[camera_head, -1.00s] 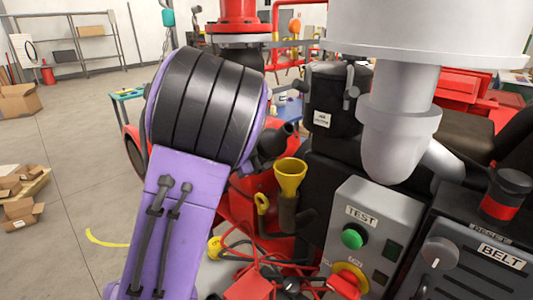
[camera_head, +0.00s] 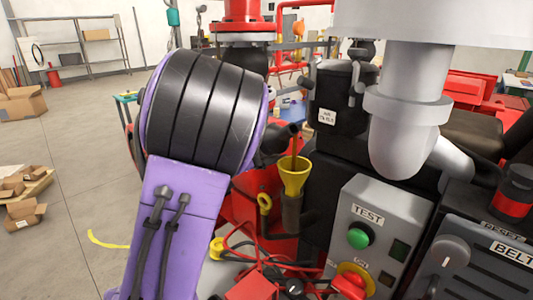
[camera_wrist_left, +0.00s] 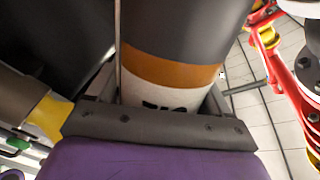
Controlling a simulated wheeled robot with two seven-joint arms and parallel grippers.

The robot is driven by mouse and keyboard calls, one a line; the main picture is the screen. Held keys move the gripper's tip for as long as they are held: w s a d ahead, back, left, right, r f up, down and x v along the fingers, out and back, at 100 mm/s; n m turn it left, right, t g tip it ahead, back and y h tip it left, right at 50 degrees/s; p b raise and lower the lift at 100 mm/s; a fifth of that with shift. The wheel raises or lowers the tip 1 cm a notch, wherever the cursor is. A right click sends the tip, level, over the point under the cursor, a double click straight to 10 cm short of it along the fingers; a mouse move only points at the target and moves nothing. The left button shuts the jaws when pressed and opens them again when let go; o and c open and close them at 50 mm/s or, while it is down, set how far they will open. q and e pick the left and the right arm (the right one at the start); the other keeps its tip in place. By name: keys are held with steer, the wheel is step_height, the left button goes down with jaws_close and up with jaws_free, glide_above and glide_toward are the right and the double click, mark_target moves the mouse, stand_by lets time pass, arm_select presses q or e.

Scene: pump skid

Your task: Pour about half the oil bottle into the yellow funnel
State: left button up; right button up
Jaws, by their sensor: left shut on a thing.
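The yellow funnel (camera_head: 295,176) stands upright in a dark filler neck (camera_head: 291,215) in the head view. My purple arm hides most of the bottle and my left gripper there. In the left wrist view, my left gripper (camera_wrist_left: 155,110) is shut around the dark bottle (camera_wrist_left: 180,30) with its orange band and white label. The funnel's yellow (camera_wrist_left: 48,116) seems to show at the left edge. My right gripper is not in view.
A grey test box (camera_head: 378,225) with a green button stands right of the funnel, beside a belt panel (camera_head: 480,255). A large white pipe (camera_head: 405,115) hangs above it. Red hoses or cables (camera_head: 265,255) lie below the funnel. Open floor lies to the left.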

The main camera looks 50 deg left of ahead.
arm_select(q)
steer(key=shift+r, duration=0.1)
stand_by(0.6)
steer(key=shift+a+r+m+b, duration=0.1)
steer(key=shift+r+m+b, duration=0.05)
steer(key=shift+m+b, duration=0.2)
stand_by(0.4)
steer(key=shift+a+r+b, duration=0.1)
steer(key=shift+b, duration=0.25)
steer(key=shift+m, duration=0.25)
steer(key=shift+a+r+b, duration=0.1)
steer(key=shift+r+b, duration=0.1)
steer(key=shift+b, duration=0.1)
stand_by(0.3)
stand_by(0.5)
